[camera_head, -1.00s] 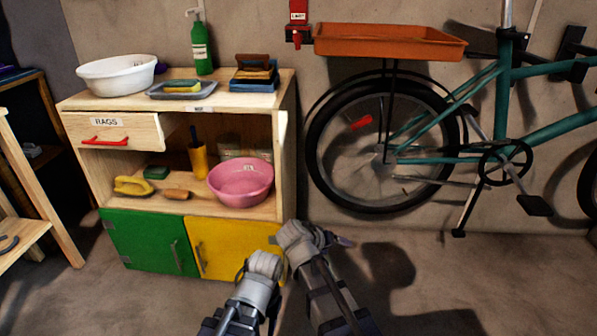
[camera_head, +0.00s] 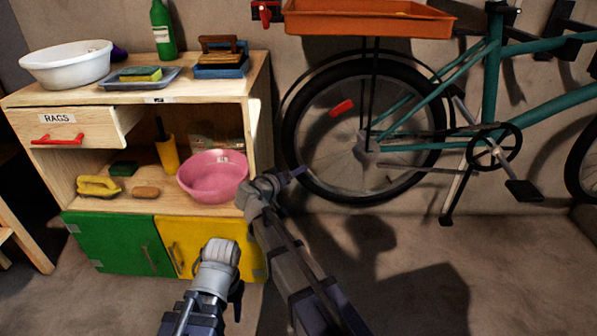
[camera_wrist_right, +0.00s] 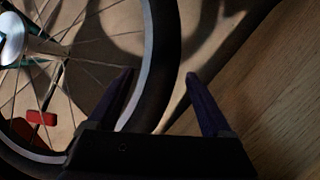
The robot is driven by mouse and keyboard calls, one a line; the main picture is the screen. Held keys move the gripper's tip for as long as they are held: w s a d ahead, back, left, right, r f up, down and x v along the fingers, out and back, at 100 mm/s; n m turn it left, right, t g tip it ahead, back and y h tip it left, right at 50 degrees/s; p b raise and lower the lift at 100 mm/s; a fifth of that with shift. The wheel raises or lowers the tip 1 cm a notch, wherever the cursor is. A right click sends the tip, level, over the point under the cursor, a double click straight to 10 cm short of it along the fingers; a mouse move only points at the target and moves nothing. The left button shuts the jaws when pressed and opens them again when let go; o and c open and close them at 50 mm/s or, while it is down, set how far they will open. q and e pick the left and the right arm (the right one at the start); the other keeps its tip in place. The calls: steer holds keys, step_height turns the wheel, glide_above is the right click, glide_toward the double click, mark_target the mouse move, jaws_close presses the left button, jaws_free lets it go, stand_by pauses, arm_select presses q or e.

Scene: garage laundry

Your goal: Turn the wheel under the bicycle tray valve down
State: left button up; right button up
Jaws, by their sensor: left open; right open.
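The red valve (camera_head: 265,11) is on the wall at the top edge of the head view, left of the orange tray (camera_head: 368,20), cut off by the frame. The bicycle's rear wheel (camera_head: 291,130) stands below the tray, with a red reflector (camera_head: 342,108) on its spokes. My right gripper (camera_head: 298,172) is beside the wheel's lower left, near the cabinet. In the right wrist view its fingers (camera_wrist_right: 158,82) are apart and empty, with the wheel's tyre (camera_wrist_right: 165,40) behind them. My left gripper (camera_head: 222,252) is low before the yellow door; its fingertips are hard to make out.
A wooden cabinet (camera_head: 258,110) stands left of the bicycle, holding a pink basin (camera_head: 213,178) on its shelf and a white basin (camera_head: 68,66) on top. The drawer marked RAGS (camera_head: 65,128) sticks out. Floor (camera_head: 520,275) at the right is clear.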

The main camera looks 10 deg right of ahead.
steer(key=shift+b+x, duration=0.65)
steer(key=shift+x, duration=2.1)
jaws_close()
